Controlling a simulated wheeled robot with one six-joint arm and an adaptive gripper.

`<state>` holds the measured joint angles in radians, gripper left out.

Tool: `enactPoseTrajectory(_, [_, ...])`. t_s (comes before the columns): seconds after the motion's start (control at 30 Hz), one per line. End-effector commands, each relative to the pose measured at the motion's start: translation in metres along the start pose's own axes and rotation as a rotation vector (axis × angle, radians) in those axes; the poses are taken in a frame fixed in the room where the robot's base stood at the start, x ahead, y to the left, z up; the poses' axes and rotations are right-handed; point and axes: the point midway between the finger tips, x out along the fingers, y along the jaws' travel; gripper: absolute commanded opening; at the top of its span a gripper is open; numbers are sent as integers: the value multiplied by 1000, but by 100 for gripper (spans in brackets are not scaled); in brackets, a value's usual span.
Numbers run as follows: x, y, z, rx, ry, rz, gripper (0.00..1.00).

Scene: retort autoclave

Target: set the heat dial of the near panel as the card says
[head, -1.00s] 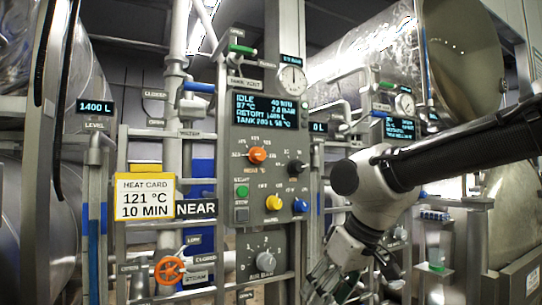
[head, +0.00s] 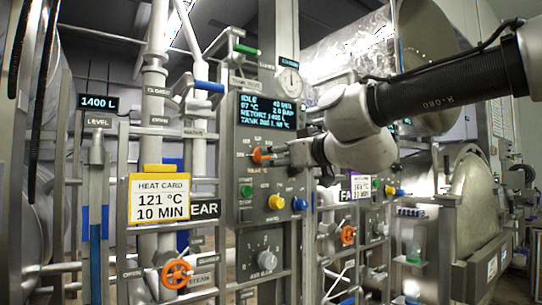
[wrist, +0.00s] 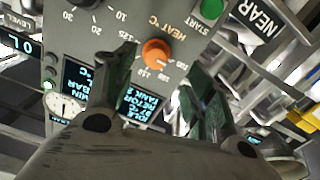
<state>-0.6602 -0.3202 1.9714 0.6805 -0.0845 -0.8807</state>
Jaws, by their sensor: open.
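The heat card (head: 160,199) reads 121 °C, 10 MIN. The near panel (head: 233,130) stands to its right, with a lit display (head: 269,111) showing IDLE. Its orange heat dial (head: 259,155) shows under the display and again in the wrist view (wrist: 156,53), ringed by printed temperature numbers. I cannot read the dial's setting for sure. My gripper (head: 282,154) is in front of the panel, just right of the dial. In the wrist view my open gripper (wrist: 158,72) has a finger on either side of the dial; contact cannot be told.
A green start button (head: 246,191), a yellow knob (head: 276,202), a blue knob (head: 299,204) and a grey dial (head: 266,260) sit lower on the panel. A black knob (wrist: 84,3) is beside the heat dial. An orange valve wheel (head: 177,274) is at lower left. The far panel (head: 370,222) is to the right.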

Motion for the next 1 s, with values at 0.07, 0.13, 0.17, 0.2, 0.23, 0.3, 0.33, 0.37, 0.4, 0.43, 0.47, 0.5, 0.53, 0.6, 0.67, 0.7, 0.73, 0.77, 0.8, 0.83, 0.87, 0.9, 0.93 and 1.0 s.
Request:
enactPoseTrajectory(0.07, [0,4,-3,-32,12,16,54])
enactPoseTrajectory(0.13, [2,4,-3,-53,13,18,54])
enactPoseTrajectory(0.17, [4,4,-3,-58,12,18,54])
enactPoseTrajectory(0.2, [8,4,-2,-63,11,17,54])
enactPoseTrajectory(0.23, [11,4,-2,-62,11,17,54])
enactPoseTrajectory(0.3, [23,4,-2,-62,10,17,54])
enactPoseTrajectory(0.33, [28,4,-2,-63,10,16,54])
enactPoseTrajectory(0.37, [34,4,-2,-61,10,16,54])
enactPoseTrajectory(0.4, [40,4,-3,-62,11,16,54])
enactPoseTrajectory(0.43, [46,4,-2,-61,9,16,54])
enactPoseTrajectory(0.47, [50,4,-2,-62,10,15,54])
enactPoseTrajectory(0.5, [57,4,-2,-60,10,15,54])
enactPoseTrajectory(0.53, [61,4,-3,-61,10,16,54])
enactPoseTrajectory(0.6, [69,5,-3,-61,11,16,54])
enactPoseTrajectory(0.67, [74,5,-3,-59,12,16,54])
enactPoseTrajectory(0.7, [76,5,-4,-60,12,16,54])
enactPoseTrajectory(0.73, [77,5,-4,-60,12,16,54])
enactPoseTrajectory(0.77, [77,5,-3,-60,12,16,54])
enactPoseTrajectory(0.8, [78,5,-3,-60,12,16,54])
enactPoseTrajectory(0.83, [78,5,-3,-60,12,16,54])
enactPoseTrajectory(0.87, [78,5,-3,-60,12,16,54])
enactPoseTrajectory(0.9, [78,5,-4,-60,12,16,54])
enactPoseTrajectory(0.93, [78,5,-4,-60,12,16,54])
enactPoseTrajectory(1.0, [78,5,-3,-60,12,16,52])
